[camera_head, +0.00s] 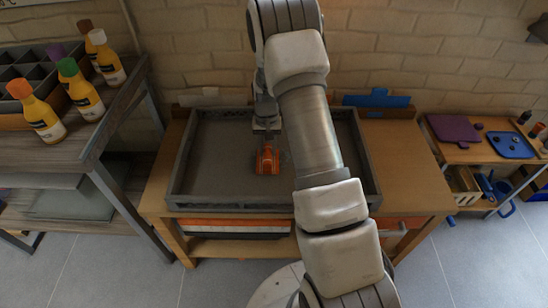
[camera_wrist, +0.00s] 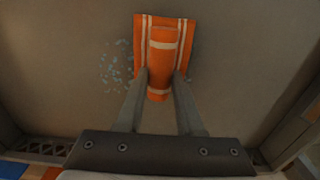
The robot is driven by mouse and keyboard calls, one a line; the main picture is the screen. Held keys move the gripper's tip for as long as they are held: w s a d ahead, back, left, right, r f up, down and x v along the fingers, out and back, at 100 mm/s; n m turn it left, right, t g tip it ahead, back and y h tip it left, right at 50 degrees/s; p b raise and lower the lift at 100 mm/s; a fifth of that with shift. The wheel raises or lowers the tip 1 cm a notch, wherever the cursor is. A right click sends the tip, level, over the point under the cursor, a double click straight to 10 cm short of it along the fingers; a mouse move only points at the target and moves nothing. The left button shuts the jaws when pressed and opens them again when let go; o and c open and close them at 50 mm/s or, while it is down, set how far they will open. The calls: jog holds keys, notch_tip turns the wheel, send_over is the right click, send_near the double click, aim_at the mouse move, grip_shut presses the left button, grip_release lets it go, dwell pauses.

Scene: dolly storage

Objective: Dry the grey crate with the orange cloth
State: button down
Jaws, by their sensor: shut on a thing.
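The grey crate (camera_head: 185,190) is a wide, shallow tray with low walls, standing on a wooden table. Its floor also fills most of the wrist view (camera_wrist: 240,70). The orange cloth (camera_head: 268,160), with white stripes, is inside the crate near its middle. In the wrist view the cloth (camera_wrist: 161,35) is folded and lies against the crate floor, with my gripper (camera_wrist: 160,80) shut on its raised middle part. Small pale blue water marks (camera_wrist: 115,68) show on the floor left of the cloth. My arm hides part of the crate's right side.
A wooden table (camera_head: 415,165) bears the crate. A shelf at left holds several bottles (camera_head: 82,90) with coloured caps and a divided box. A blue object (camera_head: 378,98) stands behind the crate. A low bench at right holds a purple board (camera_head: 453,129) and a blue board (camera_head: 510,145).

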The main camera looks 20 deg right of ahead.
jog(key=shift+s+d, duration=0.25)
jog(key=shift+d, duration=0.25)
jog(key=shift+s+d, duration=0.2)
jog(key=shift+d, duration=0.25)
jog(key=shift+d, duration=0.1)
jog(key=shift+s+d, duration=0.3)
jog(key=shift+d, duration=0.35)
jog(key=shift+s+d, duration=0.25)
jog(key=shift+d, duration=0.45)
jog(key=shift+s+d, duration=0.3)
jog(key=shift+d, duration=0.35)
jog(key=shift+a, duration=0.15)
jog(key=shift+w+a, duration=0.3)
jog(key=shift+a, duration=0.35)
jog(key=shift+w+a, duration=0.3)
jog(key=shift+a, duration=0.4)
jog(key=shift+w+a, duration=0.3)
jog(key=shift+a, duration=0.35)
jog(key=shift+w+a, duration=0.3)
jog(key=shift+a, duration=0.4)
jog(key=shift+w+a, duration=0.25)
jog(key=shift+a, duration=0.45)
jog(key=shift+w+a, duration=0.3)
jog(key=shift+a, duration=0.4)
